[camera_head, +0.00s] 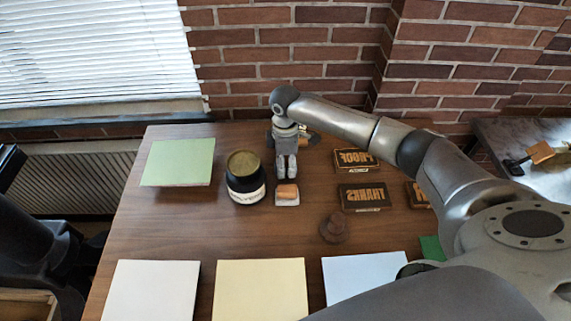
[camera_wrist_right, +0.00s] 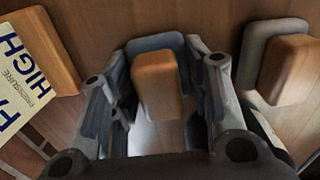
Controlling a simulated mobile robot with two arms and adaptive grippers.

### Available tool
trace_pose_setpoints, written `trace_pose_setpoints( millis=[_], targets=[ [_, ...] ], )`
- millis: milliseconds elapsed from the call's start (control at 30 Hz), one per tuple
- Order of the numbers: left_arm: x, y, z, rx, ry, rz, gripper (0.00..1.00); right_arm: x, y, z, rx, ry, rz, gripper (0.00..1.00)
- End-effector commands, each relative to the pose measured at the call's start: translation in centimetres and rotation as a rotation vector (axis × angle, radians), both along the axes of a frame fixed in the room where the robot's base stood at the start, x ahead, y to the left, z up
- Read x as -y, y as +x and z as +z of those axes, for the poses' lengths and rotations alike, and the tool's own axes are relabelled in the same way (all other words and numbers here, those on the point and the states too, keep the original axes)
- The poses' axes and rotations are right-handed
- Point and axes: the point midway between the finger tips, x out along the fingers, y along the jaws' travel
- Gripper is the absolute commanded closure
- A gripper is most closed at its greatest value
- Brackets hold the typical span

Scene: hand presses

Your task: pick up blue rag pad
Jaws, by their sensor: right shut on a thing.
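My right gripper (camera_head: 287,174) points down at the table between the dark jar and the stamped plaques. In the right wrist view its two fingers (camera_wrist_right: 165,105) are closed on the sides of a pad (camera_wrist_right: 158,82) with a wooden block handle. The pad's base looks blue-grey there, with a pale area below the handle. In the head view a wooden-handled pad (camera_head: 287,192) with a pale base shows right at the fingertips; I cannot tell whether it is clear of the table. My left gripper is not in view.
A second wooden-handled pad (camera_wrist_right: 288,68) is close by in the right wrist view, as is a "HIGH PRESSURE" sign (camera_wrist_right: 38,70). A dark jar (camera_head: 245,185) stands left of the gripper. Plaques (camera_head: 362,196) and a round brown object (camera_head: 334,227) lie right. Pale sheets (camera_head: 262,288) line the front.

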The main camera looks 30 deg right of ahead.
Motion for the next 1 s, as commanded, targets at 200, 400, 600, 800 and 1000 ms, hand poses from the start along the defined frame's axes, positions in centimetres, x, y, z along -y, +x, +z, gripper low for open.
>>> trace_pose_setpoints(
  millis=[200,400,600,800,1000],
  targets=[
    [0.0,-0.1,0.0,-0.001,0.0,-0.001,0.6,0.0,0.0,0.0,0.0,0.0,0.0,0.8],
    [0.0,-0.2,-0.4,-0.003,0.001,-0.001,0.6,0.0,0.1,0.6,0.002,0.0,0.001,0.8],
    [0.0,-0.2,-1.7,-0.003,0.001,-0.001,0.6,0.0,0.1,3.0,0.005,0.002,0.001,0.8],
    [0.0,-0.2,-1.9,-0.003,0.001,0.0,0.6,-1.7,-2.3,6.5,0.005,0.002,0.005,0.8],
    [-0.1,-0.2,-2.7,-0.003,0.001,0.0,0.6,-4.0,-5.7,9.7,0.003,0.001,0.005,0.8]
  ],
)
